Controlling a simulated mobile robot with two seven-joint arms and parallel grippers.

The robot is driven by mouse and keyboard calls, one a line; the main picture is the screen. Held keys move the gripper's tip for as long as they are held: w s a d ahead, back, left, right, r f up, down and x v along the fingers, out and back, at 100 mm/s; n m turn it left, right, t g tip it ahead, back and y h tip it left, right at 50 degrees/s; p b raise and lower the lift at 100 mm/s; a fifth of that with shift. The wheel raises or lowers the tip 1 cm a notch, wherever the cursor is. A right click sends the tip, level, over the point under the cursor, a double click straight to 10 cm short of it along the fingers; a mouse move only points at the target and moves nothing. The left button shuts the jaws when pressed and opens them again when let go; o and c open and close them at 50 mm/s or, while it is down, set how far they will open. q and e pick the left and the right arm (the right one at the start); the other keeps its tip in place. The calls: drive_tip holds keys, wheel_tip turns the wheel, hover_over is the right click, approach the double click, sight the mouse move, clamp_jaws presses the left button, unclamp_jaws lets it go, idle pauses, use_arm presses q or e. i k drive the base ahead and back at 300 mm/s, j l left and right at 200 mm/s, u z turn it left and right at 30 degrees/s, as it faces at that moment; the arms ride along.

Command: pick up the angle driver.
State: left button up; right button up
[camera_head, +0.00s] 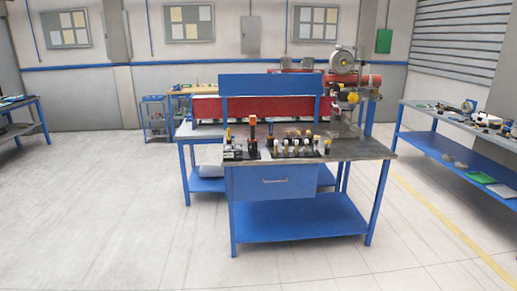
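A blue workbench (300,207) with a grey top stands ahead of me, some distance away. Several small tools and parts stand on its top. One is a taller upright tool (252,135) in orange and black near the left part of the bench top. It may be the angle driver, but it is too small to tell. Neither of my grippers is in view, and nothing is seen in their hold.
A rack of small black and yellow pieces (298,148) stands right of the upright tool. A side bench (460,150) with loose items is at the right, another bench (22,115) at far left. A drill-like machine (343,70) stands behind. The floor in front is clear.

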sight(252, 117)
drive_tip(key=i+l, duration=0.15)
drive_tip(key=i, duration=0.35)
drive_tip(key=i+l+z, duration=0.1)
drive_tip(key=i, duration=0.4)
drive_tip(key=i+l, duration=0.15)
drive_tip(key=i, duration=0.35)
